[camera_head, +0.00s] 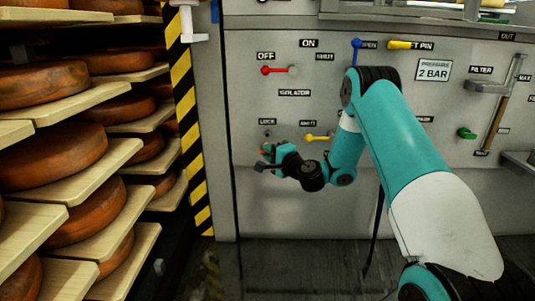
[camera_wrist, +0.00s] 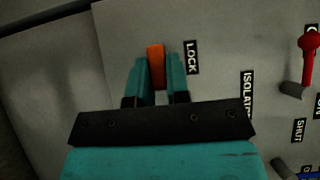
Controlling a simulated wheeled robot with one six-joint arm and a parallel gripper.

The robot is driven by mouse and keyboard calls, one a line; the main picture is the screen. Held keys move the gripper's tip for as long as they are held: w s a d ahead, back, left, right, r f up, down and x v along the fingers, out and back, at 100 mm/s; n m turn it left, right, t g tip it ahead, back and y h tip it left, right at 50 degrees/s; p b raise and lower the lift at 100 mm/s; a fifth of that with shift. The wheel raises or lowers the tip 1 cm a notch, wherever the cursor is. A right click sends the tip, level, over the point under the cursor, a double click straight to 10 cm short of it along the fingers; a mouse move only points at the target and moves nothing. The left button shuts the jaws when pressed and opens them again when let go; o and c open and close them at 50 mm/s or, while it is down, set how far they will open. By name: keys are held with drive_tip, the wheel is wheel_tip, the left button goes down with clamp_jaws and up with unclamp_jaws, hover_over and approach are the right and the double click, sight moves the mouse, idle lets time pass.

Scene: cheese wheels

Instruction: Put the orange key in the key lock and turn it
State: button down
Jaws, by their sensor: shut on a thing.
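My gripper (camera_wrist: 156,78) is shut on the orange key (camera_wrist: 155,54), which stands up between its two teal fingers in the wrist view. The key is just left of the LOCK label (camera_wrist: 191,57) on the grey panel. The key lock itself is hidden behind the key and fingers, and I cannot tell whether the key is inside it. In the head view my gripper (camera_head: 266,157) is at the panel's lower left, below the LOCK label (camera_head: 267,121), and the key is too small to make out clearly.
A red lever (camera_head: 278,70) sits above on the panel, and a yellow lever (camera_head: 319,137) is right of my gripper. A blue lever (camera_head: 356,47) is higher up. Shelves of cheese wheels (camera_head: 55,148) and a striped post (camera_head: 186,100) stand at the left.

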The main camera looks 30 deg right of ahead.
drive_tip(key=shift+w+d+r+p, duration=0.15)
drive_tip(key=shift+w+d+p, duration=0.25)
drive_tip(key=shift+w+p, duration=0.2)
drive_tip(key=shift+w+d+r+p, duration=0.1)
drive_tip(key=shift+w+d+p, duration=0.25)
drive_tip(key=shift+w+p, duration=0.2)
drive_tip(key=shift+w+d+f+p, duration=0.1)
drive_tip(key=shift+w+d+p, duration=0.1)
drive_tip(key=shift+w+d, duration=0.3)
drive_tip(key=shift+w+d+f+p, duration=0.1)
drive_tip(key=shift+w+d+p, duration=0.15)
drive_tip(key=shift+w, duration=0.4)
drive_tip(key=shift+w+d, duration=0.45)
drive_tip(key=shift+w, duration=0.2)
drive_tip(key=shift+w+d, duration=0.45)
drive_tip(key=shift+w, duration=0.15)
drive_tip(key=c, duration=1)
unclamp_jaws()
